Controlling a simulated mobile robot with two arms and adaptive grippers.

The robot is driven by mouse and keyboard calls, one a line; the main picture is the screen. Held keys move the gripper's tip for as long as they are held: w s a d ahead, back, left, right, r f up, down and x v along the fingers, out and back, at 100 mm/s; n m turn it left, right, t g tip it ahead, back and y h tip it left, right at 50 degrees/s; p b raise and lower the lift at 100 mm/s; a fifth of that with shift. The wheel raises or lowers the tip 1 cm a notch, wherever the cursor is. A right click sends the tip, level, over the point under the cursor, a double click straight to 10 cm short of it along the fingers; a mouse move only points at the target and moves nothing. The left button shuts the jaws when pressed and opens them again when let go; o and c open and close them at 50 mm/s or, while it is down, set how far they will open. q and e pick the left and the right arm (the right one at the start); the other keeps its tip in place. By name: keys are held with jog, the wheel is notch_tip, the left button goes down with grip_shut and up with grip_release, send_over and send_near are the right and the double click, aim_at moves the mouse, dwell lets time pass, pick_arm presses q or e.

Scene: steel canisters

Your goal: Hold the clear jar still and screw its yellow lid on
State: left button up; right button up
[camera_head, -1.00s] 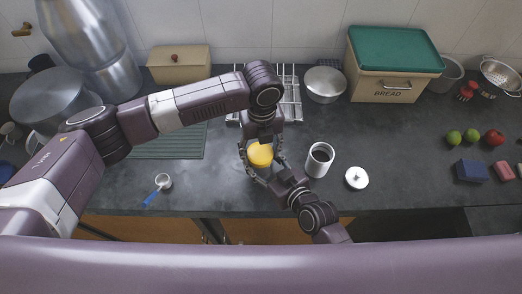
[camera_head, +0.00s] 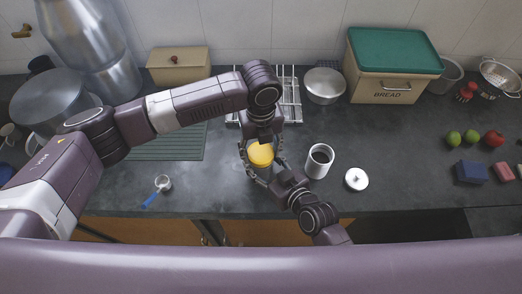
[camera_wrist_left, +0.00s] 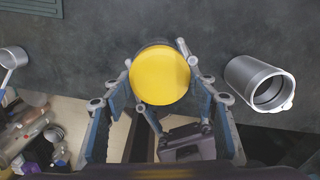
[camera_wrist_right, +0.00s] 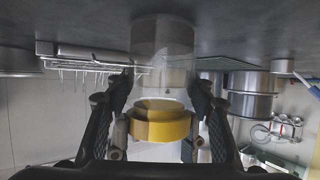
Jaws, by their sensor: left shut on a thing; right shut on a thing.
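The yellow lid (camera_head: 260,155) is between the fingers of my left gripper (camera_wrist_left: 160,85), which comes from above and is shut on it. It shows as a round disc in the left wrist view (camera_wrist_left: 160,76). The clear jar (camera_wrist_right: 163,52) stands upright on the counter, which is at the top of the upside-down right wrist view. My right gripper (camera_wrist_right: 162,95) is shut around the jar from the side. The lid (camera_wrist_right: 160,125) is at the jar's mouth; I cannot tell how far it is seated.
A blue-handled scoop (camera_head: 160,188) lies to the left. A wire rack (camera_head: 291,99) is behind. The counter's front edge is near.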

pick_arm(q)
jog(key=shift+f, duration=0.45)
jog(key=shift+s+a+f, duration=0.1)
jog(key=shift+a+f, duration=0.1)
jog(key=shift+f, duration=0.3)
jog(key=shift+c, duration=0.5)
jog(key=o, duration=1)
jog(key=shift+d+r, duration=0.1)
jog(key=shift+r, duration=0.35)
notch_tip(320, 180, up, 4)
jog(key=shift+r, duration=0.1)
jog(key=shift+c, duration=0.8)
